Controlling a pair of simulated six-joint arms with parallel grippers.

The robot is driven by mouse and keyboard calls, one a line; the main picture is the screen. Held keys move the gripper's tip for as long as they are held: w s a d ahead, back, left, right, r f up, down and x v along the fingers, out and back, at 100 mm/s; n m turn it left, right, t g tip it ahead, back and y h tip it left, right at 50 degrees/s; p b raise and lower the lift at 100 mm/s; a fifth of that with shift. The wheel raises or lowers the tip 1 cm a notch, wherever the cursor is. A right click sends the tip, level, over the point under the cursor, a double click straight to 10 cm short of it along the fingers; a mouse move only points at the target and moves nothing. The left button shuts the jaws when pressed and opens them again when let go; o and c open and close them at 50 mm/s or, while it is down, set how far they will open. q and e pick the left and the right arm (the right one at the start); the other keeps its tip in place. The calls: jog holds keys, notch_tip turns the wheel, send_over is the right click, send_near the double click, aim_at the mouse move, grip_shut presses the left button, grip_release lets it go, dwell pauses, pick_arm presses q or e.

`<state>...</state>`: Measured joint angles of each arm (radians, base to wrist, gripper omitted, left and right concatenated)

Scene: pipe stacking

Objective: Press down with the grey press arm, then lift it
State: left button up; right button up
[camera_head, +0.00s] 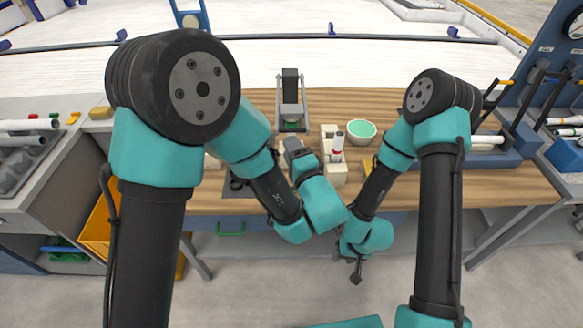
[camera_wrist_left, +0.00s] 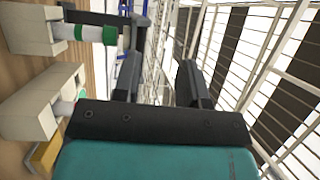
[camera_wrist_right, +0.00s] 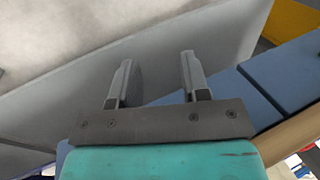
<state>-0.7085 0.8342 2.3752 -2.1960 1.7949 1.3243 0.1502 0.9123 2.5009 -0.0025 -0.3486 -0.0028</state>
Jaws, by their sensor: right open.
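The press (camera_head: 290,105) stands upright near the back of the table, with a dark upper part and green near its base. Its grey press arm is hard to separate from the frame. My left gripper (camera_head: 291,150) is in front of the press and apart from it. In the left wrist view its fingers (camera_wrist_left: 160,80) are spread with nothing between them. A pale holder (camera_head: 328,172) with a white, red-banded pipe (camera_head: 337,146) stands right of this gripper. My right gripper (camera_head: 356,268) hangs low before the table's front edge; its fingers (camera_wrist_right: 156,80) are apart and empty.
A green-topped bowl (camera_head: 361,130) stands behind and right of the holder. A blue rack (camera_head: 486,154) is at the table's right. In the left wrist view, a pale block (camera_wrist_left: 28,28) with a green-and-white cylinder (camera_wrist_left: 88,34) lies left of the fingers.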

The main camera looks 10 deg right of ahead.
pick_arm(q)
jog(key=s+a, duration=0.1)
jog(key=s, duration=0.5)
jog(key=shift+s+r, duration=0.35)
